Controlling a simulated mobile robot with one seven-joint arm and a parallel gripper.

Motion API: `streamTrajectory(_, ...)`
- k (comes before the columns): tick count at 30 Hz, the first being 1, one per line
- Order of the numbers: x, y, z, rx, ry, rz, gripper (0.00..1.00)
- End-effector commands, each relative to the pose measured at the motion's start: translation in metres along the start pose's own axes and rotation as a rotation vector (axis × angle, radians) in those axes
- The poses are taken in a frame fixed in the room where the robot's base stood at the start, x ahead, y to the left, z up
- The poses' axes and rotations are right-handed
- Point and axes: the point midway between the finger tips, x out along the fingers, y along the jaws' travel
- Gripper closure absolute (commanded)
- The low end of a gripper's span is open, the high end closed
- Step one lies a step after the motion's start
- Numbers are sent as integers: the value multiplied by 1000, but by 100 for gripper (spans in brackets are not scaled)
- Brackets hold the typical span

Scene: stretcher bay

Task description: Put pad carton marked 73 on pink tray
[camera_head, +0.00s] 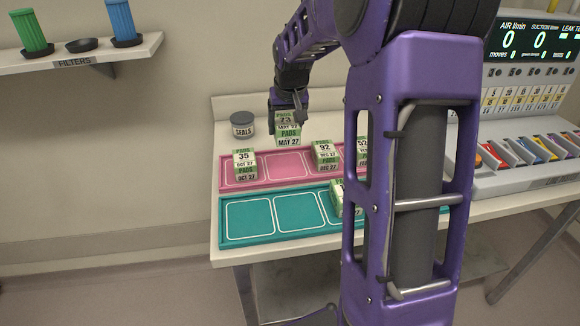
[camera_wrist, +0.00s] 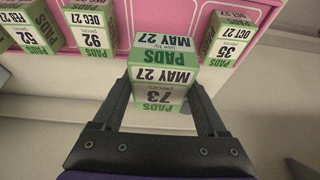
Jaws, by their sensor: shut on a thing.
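The pad carton marked 73 (camera_head: 289,132) is green and white and is held upright in my gripper (camera_head: 287,106). In the wrist view the carton (camera_wrist: 162,75) sits between the two fingers (camera_wrist: 160,105), its label upside down. It shows at the back edge of the pink tray (camera_head: 279,168), level with the gap between cartons 35 and 92; I cannot tell how high it is. Carton 35 (camera_head: 245,165) stands at the tray's left, with carton 92 (camera_head: 326,156) and carton 52 (camera_head: 362,151) to the right. A bare cell lies between 35 and 92.
A teal tray (camera_head: 275,217) lies in front of the pink one, with a carton (camera_head: 336,198) partly hidden by my arm. A grey seals jar (camera_head: 242,124) stands behind at the left. A filter shelf (camera_head: 75,58) is on the wall; a console (camera_head: 525,150) stands at the right.

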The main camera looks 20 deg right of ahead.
Motion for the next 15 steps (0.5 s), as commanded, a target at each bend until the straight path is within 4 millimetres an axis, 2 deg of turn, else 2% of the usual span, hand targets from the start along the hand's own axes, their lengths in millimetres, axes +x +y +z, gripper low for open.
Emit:
streamTrajectory(5, 11, -5, -6, -11, -2, 7, 94)
streamTrajectory(10, 38, -4, 4, -11, -5, 8, 94)
streamTrajectory(15, 53, -4, 10, -11, -2, 7, 94)
